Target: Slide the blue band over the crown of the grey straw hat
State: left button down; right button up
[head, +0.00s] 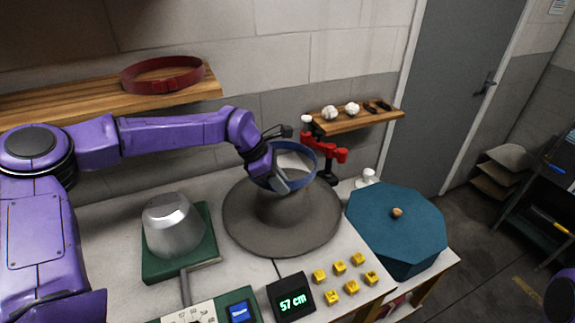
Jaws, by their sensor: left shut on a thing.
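The grey straw hat (243,228) lies brim down in the middle of the table, with its crown upward. The blue band (312,172) is a ring at the top of the crown, seen against the crown's pale top. I cannot tell how far down around the crown it sits. My left gripper (283,180) is shut on the near left side of the band, and its fingers hide part of the band and crown. My right gripper is not in view; only a purple bit of my right arm shows at the right edge.
A metal block on a green base (172,226) stands left of the hat. A red clamp-like tool (322,154) stands behind it. A blue octagonal lid (398,228) is at the right. A red band (162,75) rests on a shelf.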

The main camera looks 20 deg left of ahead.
pick_arm(q)
jog(key=shift+s+f+b, duration=0.35)
jog(key=shift+b, duration=0.05)
notch_tip(320, 180, down, 4)
jog(key=shift+w+a+r+b, duration=0.15)
jog(key=shift+r+b, duration=0.1)
jog(key=shift+b, duration=0.85)
notch_tip(320, 180, down, 8)
jog(key=b, duration=0.5)
jog(key=shift+r, duration=0.1)
jog(key=shift+f+b, duration=1.5)
jog(key=shift+f, duration=0.3)
jog(key=shift+f, duration=0.25)
jog(key=shift+s+f+b, duration=0.4)
jog(key=shift+b, duration=0.15)
